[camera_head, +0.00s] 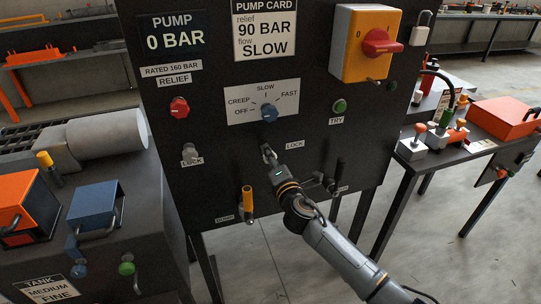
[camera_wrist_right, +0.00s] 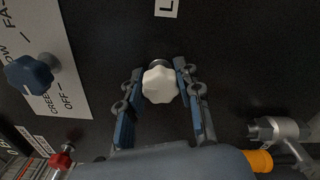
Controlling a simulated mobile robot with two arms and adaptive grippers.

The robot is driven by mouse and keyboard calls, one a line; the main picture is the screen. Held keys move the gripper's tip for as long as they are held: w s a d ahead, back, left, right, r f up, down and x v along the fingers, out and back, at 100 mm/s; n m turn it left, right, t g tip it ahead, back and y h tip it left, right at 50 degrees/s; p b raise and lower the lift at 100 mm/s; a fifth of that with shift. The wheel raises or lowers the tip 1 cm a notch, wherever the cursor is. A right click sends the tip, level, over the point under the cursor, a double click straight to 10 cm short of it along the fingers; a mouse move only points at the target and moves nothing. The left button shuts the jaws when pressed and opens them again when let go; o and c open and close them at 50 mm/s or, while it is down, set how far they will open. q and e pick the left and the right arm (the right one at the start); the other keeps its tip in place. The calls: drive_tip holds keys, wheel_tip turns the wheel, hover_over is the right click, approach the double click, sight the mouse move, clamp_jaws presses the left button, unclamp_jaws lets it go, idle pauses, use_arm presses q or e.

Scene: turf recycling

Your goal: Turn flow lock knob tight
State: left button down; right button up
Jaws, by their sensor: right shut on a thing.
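The flow lock knob (camera_wrist_right: 160,84) is a pale, lobed knob on the black panel, seen in the right wrist view between the blue-padded fingers of my right gripper (camera_wrist_right: 159,78). The fingers are shut on its two sides. In the head view my right gripper (camera_head: 268,153) reaches the panel just left of a LOCK label (camera_head: 295,145) and hides the knob. Above it is the blue flow knob (camera_head: 269,112) on a white dial plate marked OFF, CREEP, SLOW and FAST; its exact pointer setting is unclear. My left gripper is not in view.
A red relief knob (camera_head: 179,107) and another pale lock knob (camera_head: 190,153) are to the left. A yellow-handled dump lever (camera_head: 248,200) is below. An orange switch box (camera_head: 366,45) and green TRY button (camera_head: 339,106) are at the right. The PUMP display (camera_head: 172,33) reads 0 BAR.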

drive_tip(key=shift+n, duration=0.5)
drive_tip(key=o, duration=1.2)
drive_tip(key=shift+c, duration=0.2)
drive_tip(key=v, duration=1.2)
